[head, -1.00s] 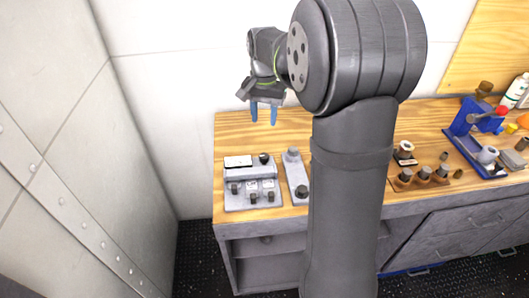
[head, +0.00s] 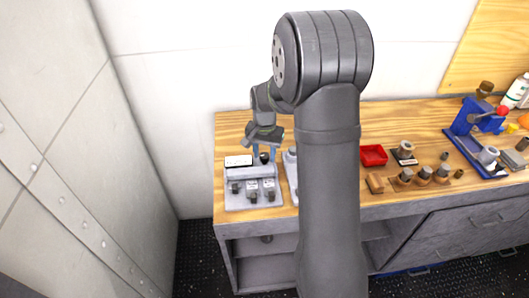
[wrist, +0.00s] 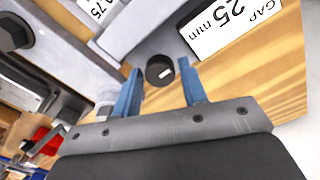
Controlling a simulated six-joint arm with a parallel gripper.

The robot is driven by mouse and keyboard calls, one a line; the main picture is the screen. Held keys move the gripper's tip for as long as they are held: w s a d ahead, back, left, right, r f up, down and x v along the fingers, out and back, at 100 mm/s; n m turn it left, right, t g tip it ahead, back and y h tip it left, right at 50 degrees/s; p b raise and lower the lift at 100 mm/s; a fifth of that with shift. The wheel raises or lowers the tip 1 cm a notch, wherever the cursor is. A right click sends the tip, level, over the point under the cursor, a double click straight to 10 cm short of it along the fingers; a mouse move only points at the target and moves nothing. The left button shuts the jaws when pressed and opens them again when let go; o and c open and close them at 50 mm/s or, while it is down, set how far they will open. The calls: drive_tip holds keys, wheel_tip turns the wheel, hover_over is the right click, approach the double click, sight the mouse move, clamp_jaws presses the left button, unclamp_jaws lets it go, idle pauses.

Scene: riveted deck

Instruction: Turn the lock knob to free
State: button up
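A black round knob with a small white mark (wrist: 160,70) stands on the grey block fixture (head: 236,203). It also shows in the head view (head: 264,158) beside a white label plate. I take it for the lock knob; no lock or free marking is legible. My gripper (head: 264,151) points down right at the knob. In the wrist view its two blue fingers (wrist: 160,82) are apart, one on each side of the knob, with gaps visible. The gripper is open and holds nothing.
A white label (wrist: 232,28) reading "25 mm" lies beside the knob. Several dark clamp knobs (head: 253,197) line the fixture's front. A grey fixture (head: 291,160) stands close on the right, partly behind my arm. A red tray (head: 373,155) lies farther right.

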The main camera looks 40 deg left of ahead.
drive_tip(key=shift+c, duration=0.5)
drive_tip(key=c, duration=0.6)
drive_tip(key=shift+n, duration=0.3)
drive_tip(key=n, duration=0.9)
drive_tip(key=shift+r, duration=0.1)
drive_tip(key=n, duration=0.4)
drive_tip(key=shift+n, duration=2.1)
